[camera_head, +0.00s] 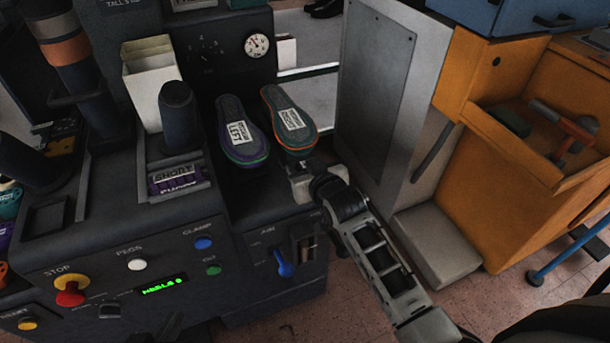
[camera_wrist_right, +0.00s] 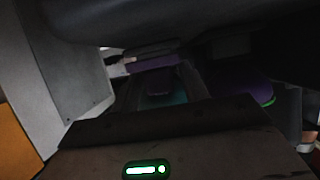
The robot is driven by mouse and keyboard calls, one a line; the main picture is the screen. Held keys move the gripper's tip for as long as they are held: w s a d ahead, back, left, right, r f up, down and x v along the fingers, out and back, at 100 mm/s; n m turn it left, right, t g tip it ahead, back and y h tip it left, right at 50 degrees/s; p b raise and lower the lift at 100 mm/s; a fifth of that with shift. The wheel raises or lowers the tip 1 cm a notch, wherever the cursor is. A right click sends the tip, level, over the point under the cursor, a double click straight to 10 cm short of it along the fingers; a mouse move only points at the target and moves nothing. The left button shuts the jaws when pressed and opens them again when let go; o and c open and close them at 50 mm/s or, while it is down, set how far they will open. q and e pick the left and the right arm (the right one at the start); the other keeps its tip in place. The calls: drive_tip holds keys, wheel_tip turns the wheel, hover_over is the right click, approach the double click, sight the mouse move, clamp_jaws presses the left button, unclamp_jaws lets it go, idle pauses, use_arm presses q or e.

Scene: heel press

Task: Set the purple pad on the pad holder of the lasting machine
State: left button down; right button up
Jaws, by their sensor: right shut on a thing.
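A purple pad (camera_head: 242,132) with a green rim and a white label reading LEFT lies on the machine's dark top. It also shows at the right of the right wrist view (camera_wrist_right: 243,86). A dark teal pad (camera_head: 277,98) with an orange rim and a white label lies beside it. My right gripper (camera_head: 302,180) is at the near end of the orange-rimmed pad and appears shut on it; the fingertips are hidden. A dark shape at the bottom edge of the head view may be my left gripper; its jaws cannot be made out. I cannot tell which part is the pad holder.
The lasting machine's front panel (camera_head: 120,285) carries buttons, a lever (camera_head: 282,262) and a green display. A dark post (camera_head: 178,115) and a cream box (camera_head: 150,75) stand left of the pads. A grey cabinet (camera_head: 375,75) and an orange bench (camera_head: 500,190) stand to the right.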

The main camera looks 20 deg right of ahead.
wheel_tip(320, 180, down, 2)
drive_tip(key=shift+r, duration=0.1)
drive_tip(key=o, duration=1.1)
drive_tip(key=shift+c, duration=0.2)
